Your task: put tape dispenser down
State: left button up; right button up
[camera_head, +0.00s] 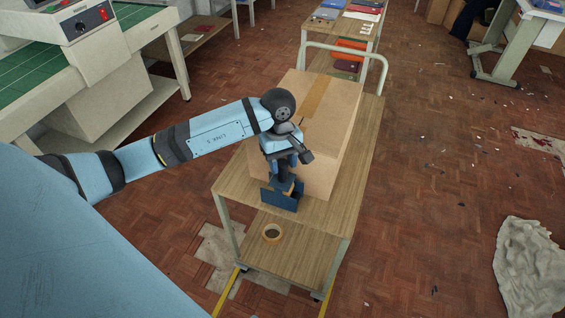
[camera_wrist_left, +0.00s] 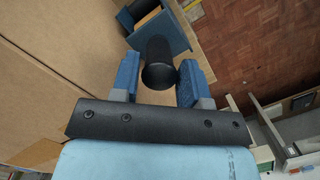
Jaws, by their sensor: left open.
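The tape dispenser (camera_head: 281,200) has a blue body and a dark handle. It stands on the wooden top of the trolley (camera_head: 338,211), near its front edge and just in front of a large cardboard box. My left gripper (camera_head: 287,170) is directly above it. In the left wrist view the black handle (camera_wrist_left: 159,66) lies between the two blue finger pads of my left gripper (camera_wrist_left: 161,84), with a gap visible on either side. The blue dispenser body (camera_wrist_left: 172,33) shows beyond the fingertips. My right gripper is not in view.
The cardboard box (camera_head: 335,130) fills much of the trolley top. A green-topped bench (camera_head: 105,52) stands at the left. A pale crumpled cloth (camera_head: 527,268) lies on the floor at the right. The floor between is mostly clear.

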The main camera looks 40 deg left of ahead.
pick_arm(q)
notch_tip(320, 180, up, 11)
jog(key=a, duration=0.1)
jog(key=s+d+f+n+h, duration=0.1)
jog(key=s+d+n+h, duration=0.2)
jog(key=d+n+h, duration=0.45)
jog(key=s+d+f+n+h, duration=0.1)
jog(key=s+d+n+h, duration=0.25)
jog(key=d+h, duration=0.75)
jog(key=s+a+f+m+t+y, duration=0.15)
jog(key=f+m+t+y, duration=0.6)
jog(key=m, duration=0.85)
jog(key=s+a+f+m+t+y, duration=0.1)
jog(key=a+f+m+t+y, duration=0.2)
jog(key=f+m+t+y, duration=0.9)
jog(key=s+f+n+g+h, duration=0.2)
jog(key=s+f+g, duration=0.3)
jog(key=s+g, duration=0.3)
jog(key=shift+s+a+n+h+b, duration=0.3)
jog(key=shift+s+a+n+h, duration=0.05)
jog(key=shift+s+n+h, duration=0.05)
